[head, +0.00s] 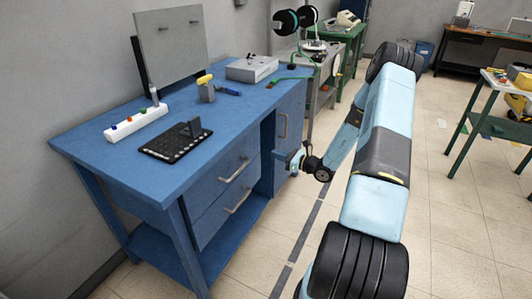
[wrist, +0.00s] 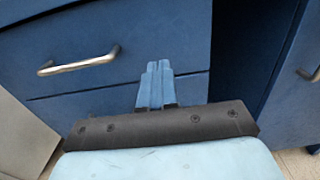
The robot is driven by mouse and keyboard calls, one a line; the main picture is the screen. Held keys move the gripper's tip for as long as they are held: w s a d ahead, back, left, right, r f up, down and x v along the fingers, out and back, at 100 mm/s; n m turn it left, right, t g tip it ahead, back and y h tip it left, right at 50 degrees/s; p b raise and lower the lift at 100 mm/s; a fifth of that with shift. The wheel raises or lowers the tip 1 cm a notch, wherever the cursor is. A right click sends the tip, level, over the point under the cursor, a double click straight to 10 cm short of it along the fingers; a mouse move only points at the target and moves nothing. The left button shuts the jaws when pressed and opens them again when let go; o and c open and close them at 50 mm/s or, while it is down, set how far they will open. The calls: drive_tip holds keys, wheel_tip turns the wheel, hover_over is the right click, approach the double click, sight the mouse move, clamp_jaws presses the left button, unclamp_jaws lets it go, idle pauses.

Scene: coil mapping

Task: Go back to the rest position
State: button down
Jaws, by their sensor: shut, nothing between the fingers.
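My gripper (head: 291,160) is at the end of my light-blue arm, in front of the blue workbench's drawer side and below the level of its top. In the wrist view my gripper (wrist: 155,68) shows two blue fingers close together, with nothing between them. The fingers point toward the blue drawer fronts (wrist: 185,30). I cannot tell the exact gap between the fingertips and the drawers.
The blue workbench (head: 85,150) holds a white strip (head: 136,122), a black keypad (head: 172,145), a yellow-topped device (head: 206,88) and a grey box (head: 252,68). Drawer handles (head: 236,170) stick out. A green-legged table (head: 490,125) stands right. The floor (head: 450,240) is open there.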

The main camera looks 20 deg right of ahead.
drive_tip(key=shift+v, duration=1.9)
